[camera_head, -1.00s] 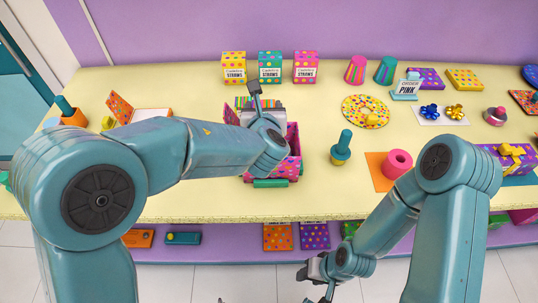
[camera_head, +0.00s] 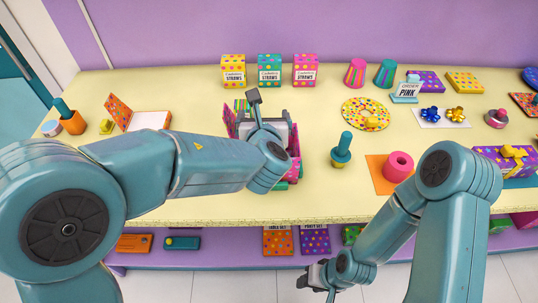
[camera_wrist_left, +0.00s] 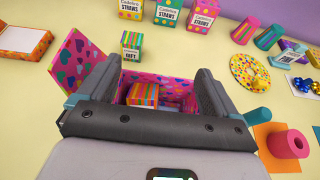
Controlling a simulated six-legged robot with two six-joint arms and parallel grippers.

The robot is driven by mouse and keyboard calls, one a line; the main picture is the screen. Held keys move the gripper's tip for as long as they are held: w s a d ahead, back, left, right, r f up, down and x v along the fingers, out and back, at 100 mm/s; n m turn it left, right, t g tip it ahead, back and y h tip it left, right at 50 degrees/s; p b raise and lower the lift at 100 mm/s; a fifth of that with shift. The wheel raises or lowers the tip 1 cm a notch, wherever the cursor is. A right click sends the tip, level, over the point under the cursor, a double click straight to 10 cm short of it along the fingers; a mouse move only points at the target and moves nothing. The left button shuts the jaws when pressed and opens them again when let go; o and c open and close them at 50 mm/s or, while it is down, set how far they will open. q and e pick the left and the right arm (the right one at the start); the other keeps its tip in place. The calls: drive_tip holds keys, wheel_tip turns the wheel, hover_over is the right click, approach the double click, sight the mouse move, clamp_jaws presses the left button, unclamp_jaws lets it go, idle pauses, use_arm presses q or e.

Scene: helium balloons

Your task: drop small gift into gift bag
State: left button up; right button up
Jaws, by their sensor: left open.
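The gift looks free of both fingers. My right gripper (camera_head: 312,275) hangs low before the table; its jaw state is unclear.
A small box tagged GIFT (camera_wrist_left: 132,45) stands behind the bag. Several straw boxes (camera_head: 270,69) line the back. At right are a teal-handled stamp (camera_head: 341,148), a pink roll (camera_head: 397,166) and a dotted round board (camera_head: 366,114). An open box (camera_head: 140,115) lies at left.

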use_arm(q)
drive_tip(key=b+v, duration=0.1)
drive_tip(key=v, duration=1.2)
drive_tip(key=shift+f, duration=0.1)
